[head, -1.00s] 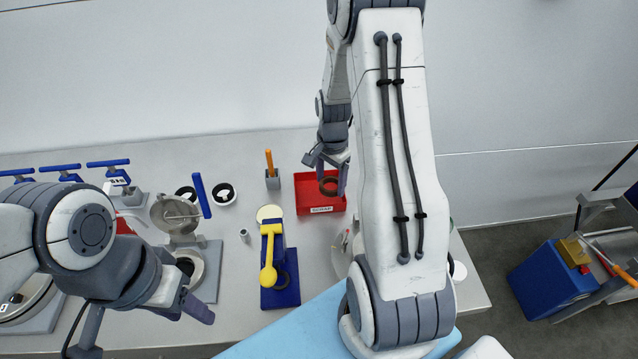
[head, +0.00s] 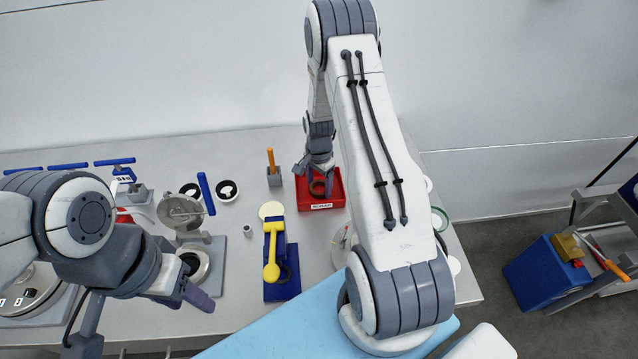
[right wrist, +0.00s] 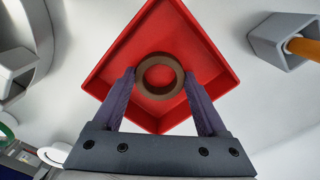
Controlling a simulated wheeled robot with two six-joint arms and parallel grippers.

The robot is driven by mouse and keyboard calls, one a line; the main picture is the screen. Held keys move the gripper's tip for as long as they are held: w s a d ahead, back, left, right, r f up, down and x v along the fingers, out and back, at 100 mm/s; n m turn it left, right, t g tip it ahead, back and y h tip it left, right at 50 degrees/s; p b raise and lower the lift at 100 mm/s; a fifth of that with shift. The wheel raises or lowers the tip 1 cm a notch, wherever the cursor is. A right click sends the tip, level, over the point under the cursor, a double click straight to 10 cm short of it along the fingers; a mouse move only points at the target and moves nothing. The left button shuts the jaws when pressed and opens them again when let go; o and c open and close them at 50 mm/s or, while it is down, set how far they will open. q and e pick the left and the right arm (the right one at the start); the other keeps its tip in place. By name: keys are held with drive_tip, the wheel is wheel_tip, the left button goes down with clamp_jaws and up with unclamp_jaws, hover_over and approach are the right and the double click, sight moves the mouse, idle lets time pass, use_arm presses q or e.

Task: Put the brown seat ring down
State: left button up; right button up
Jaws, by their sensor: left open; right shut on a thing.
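The brown seat ring (right wrist: 160,76) is between the two fingertips of my right gripper (right wrist: 160,84), which is shut on it. In the right wrist view the ring lies in front of the red scrap tray (right wrist: 205,55). In the head view the ring (head: 318,188) shows over the scrap tray (head: 322,206), partly hidden by my right gripper (head: 316,176). I cannot tell whether the ring touches the tray floor. My left gripper (head: 150,320) is open and away from the ring, at the lower left.
A grey holder (head: 275,180) with an orange handle stands left of the tray. A blue stand with a yellow lever (head: 271,250) is in front of it. Black rings (head: 228,190) and an open-lidded tank (head: 195,255) are further left. A light blue surface (head: 290,325) lies in front.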

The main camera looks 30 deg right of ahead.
sight(319, 187)
drive_tip(key=shift+f, duration=0.2)
drive_tip(key=o, duration=1.4)
drive_tip(key=shift+r, duration=0.1)
drive_tip(key=shift+r, duration=0.3)
drive_tip(key=shift+w+r, duration=0.1)
drive_tip(key=shift+r, duration=0.15)
wheel_tip(319, 187, up, 11)
drive_tip(key=b, duration=0.3)
